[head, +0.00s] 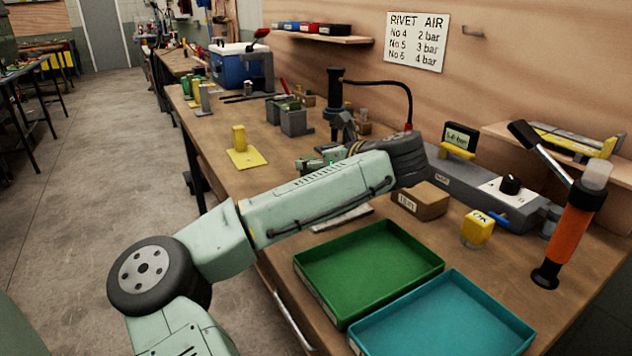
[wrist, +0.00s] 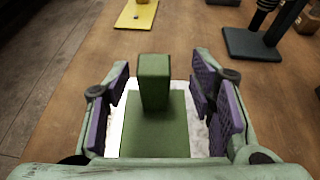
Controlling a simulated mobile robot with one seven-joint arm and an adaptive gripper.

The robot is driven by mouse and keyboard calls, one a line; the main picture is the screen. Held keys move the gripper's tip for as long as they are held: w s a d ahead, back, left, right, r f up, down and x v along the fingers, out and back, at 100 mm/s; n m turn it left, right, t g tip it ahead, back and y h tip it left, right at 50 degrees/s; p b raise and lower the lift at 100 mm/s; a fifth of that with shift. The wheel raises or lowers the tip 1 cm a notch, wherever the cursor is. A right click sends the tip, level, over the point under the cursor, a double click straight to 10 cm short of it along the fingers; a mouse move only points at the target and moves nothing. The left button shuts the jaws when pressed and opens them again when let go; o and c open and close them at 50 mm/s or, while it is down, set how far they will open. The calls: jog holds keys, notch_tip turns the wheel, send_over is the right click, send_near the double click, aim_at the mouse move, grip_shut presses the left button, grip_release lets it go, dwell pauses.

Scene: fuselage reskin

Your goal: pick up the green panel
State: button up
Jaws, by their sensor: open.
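The green panel (wrist: 172,132) is a flat green plate with an upright green block-shaped grip on it, seen in the wrist view lying on a white sheet on the wooden bench. My gripper (wrist: 160,85) is open, with its purple-padded fingers on the left and right of the grip. I see gaps between the grip and the pads, and the gripper holds nothing. In the head view my gripper (head: 318,162) is partly hidden behind my own arm, and the green panel is hidden there too.
A yellow panel (head: 246,158) with a similar grip lies farther along the bench. A green tray (head: 370,270) and a teal tray (head: 440,318) are at the near edge. A cardboard box (head: 420,201) and grey pressure unit (head: 480,190) stand to the right of my arm.

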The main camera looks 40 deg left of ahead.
jog(key=x, duration=0.1)
jog(key=p+x, duration=0.1)
jog(key=x, duration=0.2)
jog(key=shift+s+a+f, duration=0.1)
jog(key=shift+s+a, duration=0.2)
jog(key=shift+w+a+f+p, duration=0.15)
jog(key=shift+a+f+p, duration=0.1)
jog(key=shift+a+p, duration=0.1)
grip_shut()
